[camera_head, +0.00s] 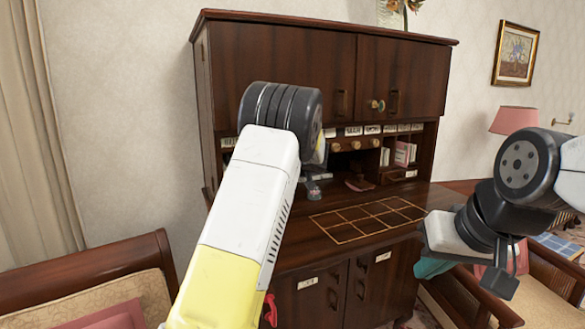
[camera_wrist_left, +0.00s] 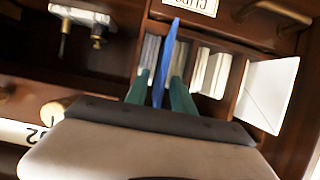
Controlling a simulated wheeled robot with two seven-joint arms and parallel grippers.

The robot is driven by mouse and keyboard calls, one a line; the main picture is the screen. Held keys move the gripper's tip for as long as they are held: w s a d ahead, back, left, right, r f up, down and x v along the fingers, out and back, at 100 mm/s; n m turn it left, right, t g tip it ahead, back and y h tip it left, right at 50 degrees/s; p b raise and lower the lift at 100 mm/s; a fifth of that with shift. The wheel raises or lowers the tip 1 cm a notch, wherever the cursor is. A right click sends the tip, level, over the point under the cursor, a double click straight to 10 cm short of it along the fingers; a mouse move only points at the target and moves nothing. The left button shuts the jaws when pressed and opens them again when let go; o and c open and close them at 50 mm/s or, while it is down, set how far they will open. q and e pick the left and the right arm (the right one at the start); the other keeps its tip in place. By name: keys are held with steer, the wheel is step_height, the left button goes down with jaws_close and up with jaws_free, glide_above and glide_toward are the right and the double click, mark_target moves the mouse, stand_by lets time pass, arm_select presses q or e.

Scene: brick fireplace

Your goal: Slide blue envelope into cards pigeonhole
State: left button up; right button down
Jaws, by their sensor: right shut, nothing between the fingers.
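The blue envelope (camera_wrist_left: 165,62) shows edge-on as a thin strip in the left wrist view. It stands between the teal fingers of my left gripper (camera_wrist_left: 162,92), which is shut on it. The envelope's far end is in front of the pigeonholes, near a label (camera_wrist_left: 193,5) that seems to read CLIPS upside down. I cannot tell whether it is inside a slot. In the head view my left arm hides that gripper and the envelope. I cannot make out the cards label. My right gripper (camera_head: 432,267) is shut and empty, right of the desk.
The wooden desk (camera_head: 330,255) has a gridded writing surface (camera_head: 370,218) with clear room. White papers (camera_wrist_left: 210,72) fill neighbouring slots, and a white envelope (camera_wrist_left: 268,92) stands beside them. Upper cupboard doors (camera_head: 400,80) overhang the slots. Chairs stand at both sides, the left one (camera_head: 90,265) closer.

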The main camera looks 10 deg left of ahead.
arm_select(q)
steer(key=v, duration=0.7)
steer(key=shift+s+d, duration=0.2)
steer(key=shift+s, duration=0.1)
steer(key=shift+r, duration=0.15)
steer(key=s+a+m+g+h, duration=0.15)
steer(key=s+a, duration=0.25)
steer(key=s, duration=0.7)
steer(key=s+a+g+h, duration=0.2)
steer(key=s+a+g, duration=0.1)
steer(key=s, duration=0.7)
steer(key=s+d+f+m+h, duration=0.1)
steer(key=s+d+m+h, duration=0.2)
steer(key=s, duration=0.9)
steer(key=s+d+f+m+h, duration=0.1)
steer(key=s+d+m+h, duration=0.2)
steer(key=s, duration=0.8)
steer(key=d, duration=0.2)
steer(key=shift+s+d+f, duration=0.25)
steer(key=shift+s+f, duration=0.1)
steer(key=shift+g, duration=0.25)
